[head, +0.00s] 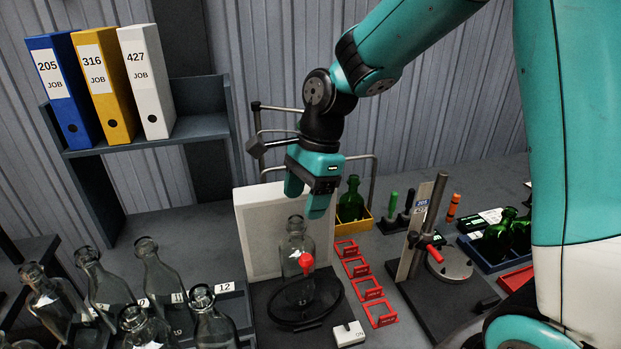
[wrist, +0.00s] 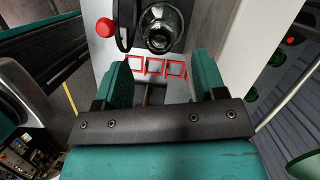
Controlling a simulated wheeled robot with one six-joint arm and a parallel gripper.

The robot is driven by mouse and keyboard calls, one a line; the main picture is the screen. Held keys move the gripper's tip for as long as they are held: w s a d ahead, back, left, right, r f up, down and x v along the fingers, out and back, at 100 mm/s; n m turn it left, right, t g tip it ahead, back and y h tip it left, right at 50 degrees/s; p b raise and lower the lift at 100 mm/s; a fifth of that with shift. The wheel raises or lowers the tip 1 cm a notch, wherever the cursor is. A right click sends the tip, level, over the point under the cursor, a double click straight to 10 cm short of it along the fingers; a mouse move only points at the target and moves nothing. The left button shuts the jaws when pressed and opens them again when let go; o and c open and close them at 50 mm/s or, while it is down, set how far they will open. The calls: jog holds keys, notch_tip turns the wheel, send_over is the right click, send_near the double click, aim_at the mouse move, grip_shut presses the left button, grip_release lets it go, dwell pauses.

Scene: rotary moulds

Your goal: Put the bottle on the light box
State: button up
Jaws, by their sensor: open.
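A clear glass bottle (head: 296,250) stands upright on a dark base in front of a white upright panel, which looks like the light box (head: 258,220). A black ring and a red knob partly cover the bottle's lower part. My gripper (head: 306,198) is open and empty, pointing down above the bottle's mouth. In the wrist view the same bottle (wrist: 160,30) shows from above, beyond the tips of my open gripper (wrist: 161,75), clear of both fingers. The white panel (wrist: 228,45) is at its right there.
Several clear bottles (head: 160,275) stand in a numbered rack at the left. Red frames (head: 366,280) lie right of the base. A stand with a column (head: 422,228) and green bottles (head: 496,238) are further right.

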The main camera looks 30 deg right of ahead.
jog(key=v, duration=0.4)
jog(key=s+a+r+n, duration=0.1)
jog(key=s+a+n, duration=0.2)
jog(key=s+n, duration=0.6)
jog(key=s+a+r+n+y, duration=0.1)
jog(key=s+a+n, duration=0.3)
jog(key=s+n, duration=0.6)
jog(key=shift+s+a+n, duration=0.15)
jog(key=shift+n, duration=2.35)
